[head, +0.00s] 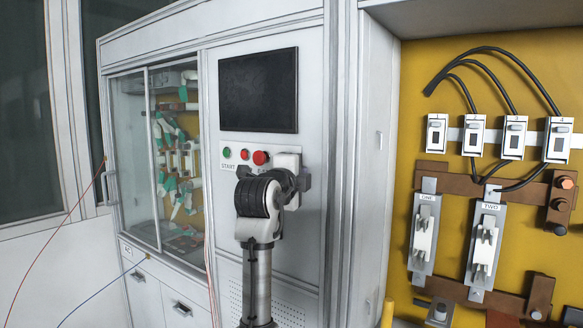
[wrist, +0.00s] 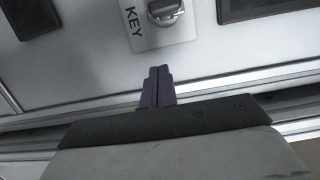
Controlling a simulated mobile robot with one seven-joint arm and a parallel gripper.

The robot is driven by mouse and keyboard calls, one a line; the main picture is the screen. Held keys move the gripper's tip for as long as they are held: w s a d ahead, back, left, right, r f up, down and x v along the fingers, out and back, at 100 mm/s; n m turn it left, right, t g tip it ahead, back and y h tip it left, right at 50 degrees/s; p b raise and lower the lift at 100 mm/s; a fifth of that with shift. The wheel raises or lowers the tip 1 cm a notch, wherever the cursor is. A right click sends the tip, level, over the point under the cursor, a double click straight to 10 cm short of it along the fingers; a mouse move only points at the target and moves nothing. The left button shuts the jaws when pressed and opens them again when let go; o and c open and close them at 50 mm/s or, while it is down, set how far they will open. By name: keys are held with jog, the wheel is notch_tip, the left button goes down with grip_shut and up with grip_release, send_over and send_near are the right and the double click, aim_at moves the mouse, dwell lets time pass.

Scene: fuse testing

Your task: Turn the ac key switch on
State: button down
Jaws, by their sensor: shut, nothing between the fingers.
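The key switch (wrist: 166,12) shows at the top of the wrist view. It is a grey metal key knob on a light plate (wrist: 172,34) with the word KEY beside it. My gripper (wrist: 158,72) is shut and empty, its two dark fingers together. In the picture its tips lie just below the plate; I cannot tell how far they are from the panel. In the head view my arm stands before the cabinet's control panel and hides the switch and the fingertips.
On the cabinet, a green button (head: 227,153), a small red button (head: 244,154) and a larger red button (head: 260,158) sit under a dark screen (head: 258,90). A glass-fronted compartment (head: 133,150) is at left. Fuse holders (head: 423,235) are mounted on a yellow board (head: 480,70) at right.

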jog(key=shift+w+a+p, duration=1.05)
jog(key=shift+w+a, duration=0.4)
jog(key=shift+w, duration=0.25)
jog(key=shift+s+f+b, duration=0.1)
jog(key=shift+s+b, duration=0.05)
jog(key=shift+b, duration=0.2)
jog(key=shift+m, duration=0.4)
